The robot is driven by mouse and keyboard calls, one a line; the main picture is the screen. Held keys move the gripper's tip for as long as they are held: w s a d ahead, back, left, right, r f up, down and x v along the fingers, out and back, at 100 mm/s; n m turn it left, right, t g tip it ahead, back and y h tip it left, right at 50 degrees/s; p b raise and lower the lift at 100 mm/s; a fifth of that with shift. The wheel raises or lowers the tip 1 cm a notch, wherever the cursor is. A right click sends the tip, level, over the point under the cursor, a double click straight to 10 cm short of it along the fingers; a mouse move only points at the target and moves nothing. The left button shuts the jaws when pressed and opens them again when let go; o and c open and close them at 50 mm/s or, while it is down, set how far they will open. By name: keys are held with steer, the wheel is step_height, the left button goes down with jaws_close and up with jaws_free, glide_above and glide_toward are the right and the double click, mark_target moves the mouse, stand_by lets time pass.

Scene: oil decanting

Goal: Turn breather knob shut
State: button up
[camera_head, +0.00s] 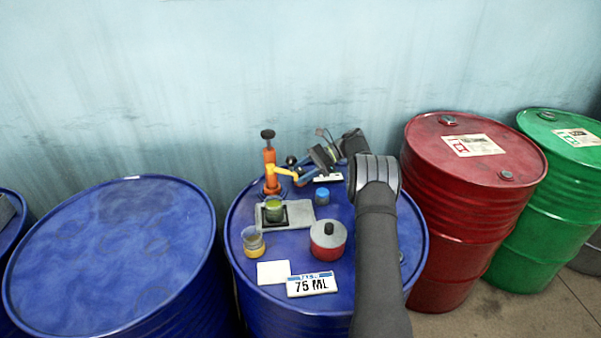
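A blue drum (240,215) stands in the centre with an orange hand pump (271,172) on its top. The pump has a black top knob and a yellow spout (284,171). My gripper (304,168) is at the far side of the drum top, just right of the pump, pointing left and down. A small dark round knob (291,160) shows at its tips; I cannot tell whether it is the breather knob or whether the gripper touches it. The fingers are too small and overlapped to tell open from shut. A white label (328,177) lies below the gripper.
A grey plate (301,211) holds a cup of green-yellow liquid (274,208). Other drums flank this one.

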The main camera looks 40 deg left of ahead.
steer(key=shift+v, duration=3.75)
steer(key=shift+s+a, duration=0.1)
steer(key=x, duration=0.7)
steer(key=shift+s+a+f, duration=0.1)
steer(key=shift+s+f, duration=0.05)
steer(key=shift+s, duration=0.05)
steer(key=shift+w, duration=0.1)
